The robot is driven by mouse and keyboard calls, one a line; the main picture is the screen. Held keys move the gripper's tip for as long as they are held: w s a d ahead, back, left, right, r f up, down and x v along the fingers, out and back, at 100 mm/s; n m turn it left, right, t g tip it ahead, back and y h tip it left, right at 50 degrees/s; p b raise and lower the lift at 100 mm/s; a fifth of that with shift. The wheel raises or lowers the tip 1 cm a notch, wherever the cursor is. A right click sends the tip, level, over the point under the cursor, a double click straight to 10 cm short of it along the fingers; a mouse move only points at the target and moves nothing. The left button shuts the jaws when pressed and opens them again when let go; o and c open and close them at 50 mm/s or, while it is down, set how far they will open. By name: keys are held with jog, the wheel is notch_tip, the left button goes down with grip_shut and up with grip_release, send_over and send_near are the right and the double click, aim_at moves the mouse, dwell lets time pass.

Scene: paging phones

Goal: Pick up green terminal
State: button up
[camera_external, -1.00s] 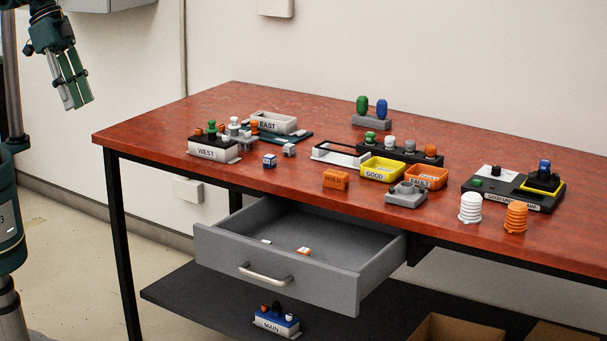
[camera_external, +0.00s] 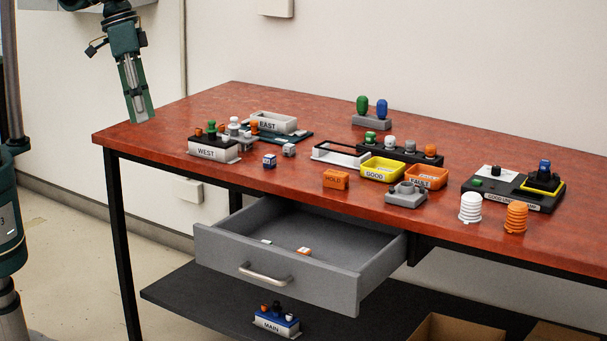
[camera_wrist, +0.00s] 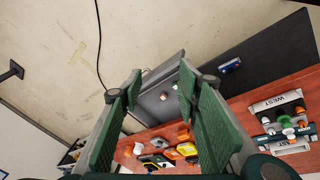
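My gripper (camera_external: 142,120) is open and empty, in the air beside the table's left end; its two green fingers (camera_wrist: 160,82) stand apart in the wrist view. Several green pieces show in the external view. A green knob (camera_external: 211,127) stands on the white WEST block (camera_external: 210,152). A green rounded piece (camera_external: 362,103) stands upright on a grey base at the back, left of a blue one. A smaller green piece (camera_external: 370,138) is in the black rack. I cannot tell which one is the green terminal. None is near the fingers.
On the red table stand an EAST tray (camera_external: 272,121), a yellow GOOD bin (camera_external: 384,170), orange bins, a lamp unit (camera_external: 512,190) and two ribbed pieces. A grey drawer (camera_external: 285,277) is open in front. The table's left back area is clear.

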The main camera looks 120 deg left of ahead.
jog(key=w+a+f+n+g, duration=0.1)
jog(key=w+a+f+n, duration=0.2)
jog(key=w+a+f, duration=0.3)
jog(key=w+a+f+n+g+h, duration=0.1)
jog(key=w+a+f+n, duration=0.2)
jog(key=w+a+f, duration=0.4)
jog(key=w+a+f+n+g+b, duration=0.1)
jog(key=w+a+f+n, duration=0.2)
jog(key=w+a+f, duration=0.4)
jog(key=shift+a+f+h, duration=0.1)
jog(key=shift+a+f, duration=0.15)
jog(key=shift+f, duration=0.95)
jog(key=shift+a+f+h, duration=0.1)
jog(key=shift+a+f, duration=0.15)
jog(key=shift+f, duration=1)
jog(key=shift+a+f+h, duration=0.1)
jog(key=shift+a+f, duration=0.15)
jog(key=shift+f, duration=0.95)
jog(key=shift+a+f+n, duration=0.2)
jog(key=shift+f+n, duration=0.1)
jog(key=shift+d+f+b, duration=0.25)
jog(key=shift+f+b, duration=0.05)
jog(key=shift+f, duration=1)
